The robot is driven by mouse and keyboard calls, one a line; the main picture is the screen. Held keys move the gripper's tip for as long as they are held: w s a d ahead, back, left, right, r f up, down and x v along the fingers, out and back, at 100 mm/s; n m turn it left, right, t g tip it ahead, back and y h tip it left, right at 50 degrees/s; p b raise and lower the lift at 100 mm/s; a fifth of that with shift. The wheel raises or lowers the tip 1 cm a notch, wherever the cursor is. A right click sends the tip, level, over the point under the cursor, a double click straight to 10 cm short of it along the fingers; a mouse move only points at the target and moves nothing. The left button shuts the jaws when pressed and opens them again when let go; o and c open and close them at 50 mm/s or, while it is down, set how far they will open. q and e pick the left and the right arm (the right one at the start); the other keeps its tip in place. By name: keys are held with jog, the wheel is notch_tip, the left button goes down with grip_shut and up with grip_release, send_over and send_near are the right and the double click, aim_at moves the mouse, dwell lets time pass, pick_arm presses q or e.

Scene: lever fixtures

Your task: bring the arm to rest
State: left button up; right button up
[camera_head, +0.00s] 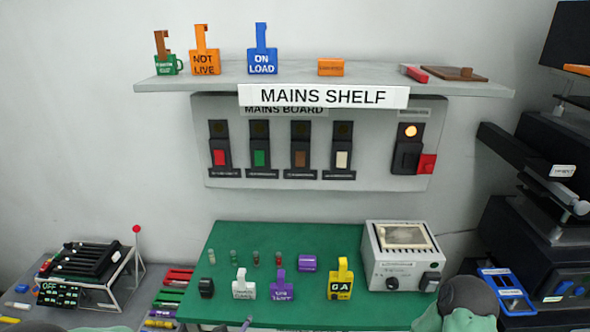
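Neither of my grippers shows in the head view. A rounded dark and pale-green link of my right arm (467,303) rises at the lower right, in front of the green mat's right edge. A small pale-green piece of my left arm (100,328) shows at the bottom left edge. The mains board (270,180) hangs on the wall with a row of switches in red, green, brown and cream. At its right is a black switch (407,157) with a lit orange lamp above and a red block beside it.
The mains shelf (450,89) holds upright tags and small blocks. The green mat (330,235) carries several tags, small parts and a grey meter box (403,256). A black rack (90,262) stands left; dark equipment (530,240) fills the right.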

pick_arm(q)
jog(key=s+d+f+n+g+h, duration=0.1)
jog(key=s+d+f+n+g, duration=0.1)
jog(key=s+f+g, duration=0.3)
jog(key=s+d+f+n+g+h, duration=0.2)
jog(key=s+d+f+g, duration=0.2)
jog(key=s+f, duration=1)
notch_tip(320, 180, down, 3)
jog(key=shift+f+g, duration=0.1)
jog(key=shift+g, duration=0.6)
jog(key=shift+w, duration=0.1)
